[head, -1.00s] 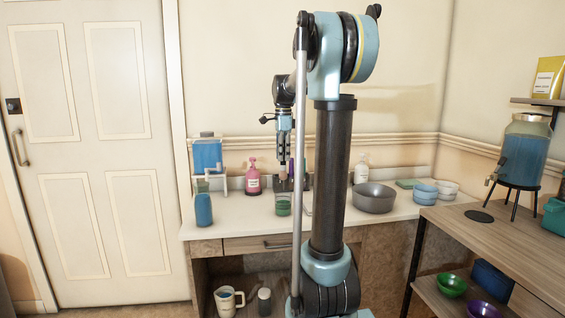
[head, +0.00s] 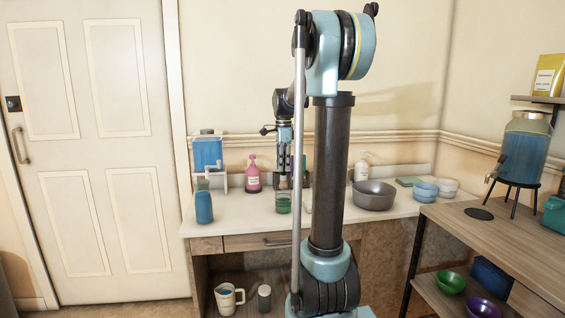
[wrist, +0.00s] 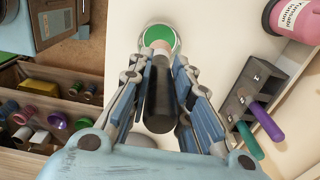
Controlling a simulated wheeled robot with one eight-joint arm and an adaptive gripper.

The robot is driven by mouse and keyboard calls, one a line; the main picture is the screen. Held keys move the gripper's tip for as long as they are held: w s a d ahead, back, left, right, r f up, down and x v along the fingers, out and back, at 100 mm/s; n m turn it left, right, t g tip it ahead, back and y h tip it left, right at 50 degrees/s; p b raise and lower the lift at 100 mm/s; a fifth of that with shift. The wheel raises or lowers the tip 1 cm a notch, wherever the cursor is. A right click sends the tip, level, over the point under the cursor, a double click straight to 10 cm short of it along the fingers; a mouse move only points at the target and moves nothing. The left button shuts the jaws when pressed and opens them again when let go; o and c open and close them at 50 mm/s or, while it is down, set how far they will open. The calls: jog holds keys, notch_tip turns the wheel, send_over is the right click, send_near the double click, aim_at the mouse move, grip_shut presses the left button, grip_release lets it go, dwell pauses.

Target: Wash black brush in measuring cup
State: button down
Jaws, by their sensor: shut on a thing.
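My gripper (head: 283,166) points down over the counter and is shut on the black brush. In the wrist view my gripper (wrist: 160,80) has its fingers on both sides of the brush's black handle (wrist: 158,100). The brush's paler end points at a round vessel of green liquid (wrist: 158,35) and overlaps its near rim; whether it dips in cannot be told. In the head view this clear vessel (head: 283,202) stands on the counter below my gripper. A white jug with a handle (head: 228,300), like a measuring cup, stands on the shelf below.
A dark holder (wrist: 235,95) with teal and purple handles stands right of my gripper. A pink bottle (head: 253,175), a blue bottle (head: 204,203) and a grey bowl (head: 373,196) stand on the counter (head: 240,218). The front left of the counter is clear.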

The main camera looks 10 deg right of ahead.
aim_at(283, 177)
jog(key=shift+f, duration=3.1)
jog(key=shift+w, duration=0.1)
